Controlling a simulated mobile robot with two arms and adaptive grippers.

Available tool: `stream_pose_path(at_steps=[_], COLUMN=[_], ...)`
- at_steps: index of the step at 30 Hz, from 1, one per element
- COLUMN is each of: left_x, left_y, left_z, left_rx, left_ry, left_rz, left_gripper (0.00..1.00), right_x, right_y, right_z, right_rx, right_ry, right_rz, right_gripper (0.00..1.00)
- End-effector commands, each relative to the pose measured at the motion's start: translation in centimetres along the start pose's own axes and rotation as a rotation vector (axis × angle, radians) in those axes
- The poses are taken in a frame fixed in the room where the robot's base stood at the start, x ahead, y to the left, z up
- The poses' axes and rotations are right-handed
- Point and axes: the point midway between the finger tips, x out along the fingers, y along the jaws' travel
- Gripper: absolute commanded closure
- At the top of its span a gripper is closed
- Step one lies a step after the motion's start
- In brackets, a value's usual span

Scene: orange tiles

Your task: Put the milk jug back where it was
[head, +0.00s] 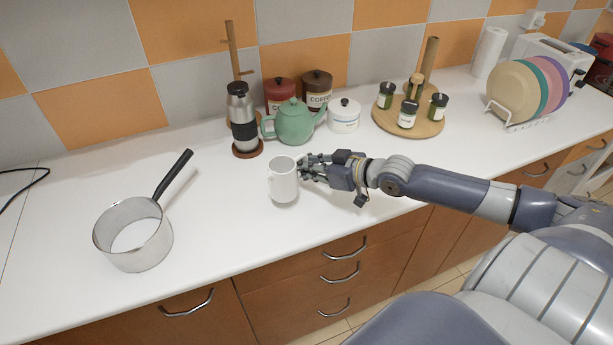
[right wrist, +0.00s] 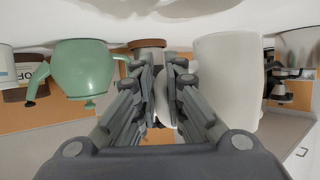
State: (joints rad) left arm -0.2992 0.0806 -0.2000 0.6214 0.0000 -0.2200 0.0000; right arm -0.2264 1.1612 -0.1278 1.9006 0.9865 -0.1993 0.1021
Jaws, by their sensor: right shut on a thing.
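The white milk jug (head: 283,182) is upright over the front part of the white counter, left of my right gripper (head: 303,168). My right gripper is shut on the jug at its handle side. In the right wrist view, which is upside down, the jug (right wrist: 228,85) fills the space right of the fingers (right wrist: 168,80). The fingers hide most of the handle. I cannot tell for sure whether the jug's base touches the counter. My left gripper is not in view.
A saucepan (head: 134,240) stands at left. A steel flask (head: 242,118), green teapot (head: 293,123), white canister (head: 344,116), red canister (head: 279,92) and a round wooden board (head: 425,127) with jars stand behind. Bare counter lies between the saucepan and the jug.

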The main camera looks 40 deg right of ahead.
Motion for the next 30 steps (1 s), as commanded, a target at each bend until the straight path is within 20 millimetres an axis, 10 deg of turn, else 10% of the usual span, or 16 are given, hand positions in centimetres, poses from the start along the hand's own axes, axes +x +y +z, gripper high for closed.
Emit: stream_pose_path(at_steps=[19, 22, 30], left_x=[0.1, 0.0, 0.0], left_y=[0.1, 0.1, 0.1], left_z=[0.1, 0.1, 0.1], left_rx=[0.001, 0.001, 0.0], left_ry=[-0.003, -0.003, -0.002], left_rz=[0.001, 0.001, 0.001], left_gripper=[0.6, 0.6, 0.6], right_x=[1.6, 1.5, 1.5], right_y=[0.2, 0.2, 0.2], right_z=[3.3, 3.3, 3.4], right_rx=[-0.001, -0.001, -0.001], right_ry=[0.004, 0.001, 0.001], right_rz=[0.001, 0.001, 0.001], right_gripper=[1.0, 0.72, 0.69])
